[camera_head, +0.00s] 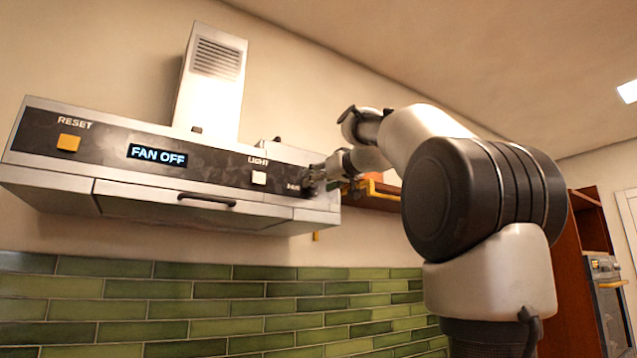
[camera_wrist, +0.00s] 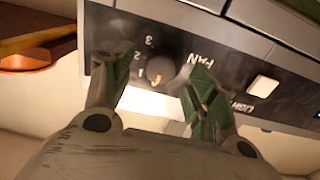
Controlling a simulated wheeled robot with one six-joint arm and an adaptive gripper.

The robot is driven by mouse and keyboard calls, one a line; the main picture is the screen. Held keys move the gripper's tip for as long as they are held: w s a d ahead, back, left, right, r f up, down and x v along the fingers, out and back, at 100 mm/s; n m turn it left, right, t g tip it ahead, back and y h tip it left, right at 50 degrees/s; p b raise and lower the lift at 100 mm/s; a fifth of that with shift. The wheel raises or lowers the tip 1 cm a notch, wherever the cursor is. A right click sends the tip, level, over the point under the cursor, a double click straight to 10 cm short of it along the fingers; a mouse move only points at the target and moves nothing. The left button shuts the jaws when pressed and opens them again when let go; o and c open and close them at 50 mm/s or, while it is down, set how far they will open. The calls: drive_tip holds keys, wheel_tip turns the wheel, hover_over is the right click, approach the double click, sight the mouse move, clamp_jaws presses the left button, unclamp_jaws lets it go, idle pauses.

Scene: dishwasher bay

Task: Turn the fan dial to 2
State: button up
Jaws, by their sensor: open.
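The range hood's dark front panel carries a black round fan dial (camera_wrist: 160,68) with an orange mark on its lower edge in the wrist view. A "3" and partly readable numbers stand beside the dial, and the word FAN is upside down there. The hood display (camera_head: 157,155) reads "FAN OFF". My gripper (camera_wrist: 160,66) is open, with one green-padded finger on each side of the dial; I cannot tell whether either touches it. In the head view my gripper (camera_head: 316,178) is at the panel's right end and hides the dial.
A white LIGHT button (camera_head: 259,178) lies left of the dial, also visible in the wrist view (camera_wrist: 263,86). An orange RESET button (camera_head: 68,142) is at the far left. A handle (camera_head: 207,201) runs below the panel. A wooden shelf (camera_head: 375,197) is close on the right.

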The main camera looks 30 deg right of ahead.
drive_tip(key=shift+w+a, duration=0.1)
drive_tip(key=shift+w, duration=1.05)
drive_tip(key=c, duration=1.1)
drive_tip(key=shift+o, duration=0.2)
drive_tip(key=shift+m, duration=8.8)
drive_tip(key=shift+f, duration=0.1)
